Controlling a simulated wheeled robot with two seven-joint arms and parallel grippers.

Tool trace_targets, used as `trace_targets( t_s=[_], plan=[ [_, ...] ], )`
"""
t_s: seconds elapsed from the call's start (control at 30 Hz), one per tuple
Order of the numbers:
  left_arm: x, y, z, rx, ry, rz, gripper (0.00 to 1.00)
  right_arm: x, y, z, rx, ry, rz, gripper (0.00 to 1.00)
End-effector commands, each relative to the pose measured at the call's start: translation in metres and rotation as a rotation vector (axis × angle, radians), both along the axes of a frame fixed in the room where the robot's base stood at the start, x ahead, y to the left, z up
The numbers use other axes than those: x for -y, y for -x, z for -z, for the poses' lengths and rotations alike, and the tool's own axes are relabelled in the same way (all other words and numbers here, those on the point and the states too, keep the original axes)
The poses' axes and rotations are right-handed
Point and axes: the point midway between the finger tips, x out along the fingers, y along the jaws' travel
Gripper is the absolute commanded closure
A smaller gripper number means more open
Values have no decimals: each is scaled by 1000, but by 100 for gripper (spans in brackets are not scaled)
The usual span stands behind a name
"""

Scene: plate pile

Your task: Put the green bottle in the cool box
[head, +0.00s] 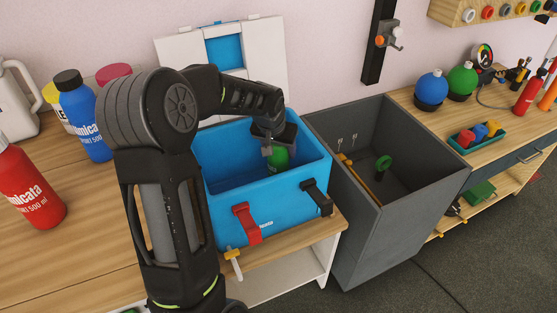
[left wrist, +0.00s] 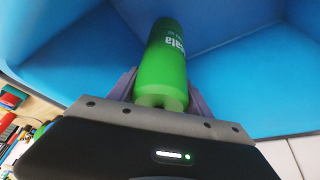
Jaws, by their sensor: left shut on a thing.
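The green bottle (head: 278,158) is inside the open blue cool box (head: 277,204), between its walls. My left gripper (head: 273,140) reaches down into the box from above and is shut on the bottle. In the left wrist view the green bottle (left wrist: 161,62) lies between the two fingers of my left gripper (left wrist: 160,92), with blue box walls around it. Whether the bottle touches the box floor I cannot tell. My right gripper is not in view.
The cool box's white lid (head: 265,65) stands open at the back. A deep grey bin (head: 375,225) stands right of the box. A red bottle (head: 28,190) and a blue bottle (head: 82,115) stand on the wooden bench at left. A red latch (head: 245,224) hangs on the box front.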

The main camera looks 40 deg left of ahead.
Motion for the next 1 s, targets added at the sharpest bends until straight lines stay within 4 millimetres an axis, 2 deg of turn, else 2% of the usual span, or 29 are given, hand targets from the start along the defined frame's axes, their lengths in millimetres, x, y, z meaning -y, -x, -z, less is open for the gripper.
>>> trace_targets(
  t_s=[0.27,0.53,0.97,1.0],
  plan=[
    [0,0,2,1,0,0,100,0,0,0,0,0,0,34],
    [0,0,34,0,0,1,100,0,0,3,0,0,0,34],
    [0,-1,41,2,-1,1,100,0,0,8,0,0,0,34],
    [0,0,40,0,0,0,40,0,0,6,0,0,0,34]
  ],
)
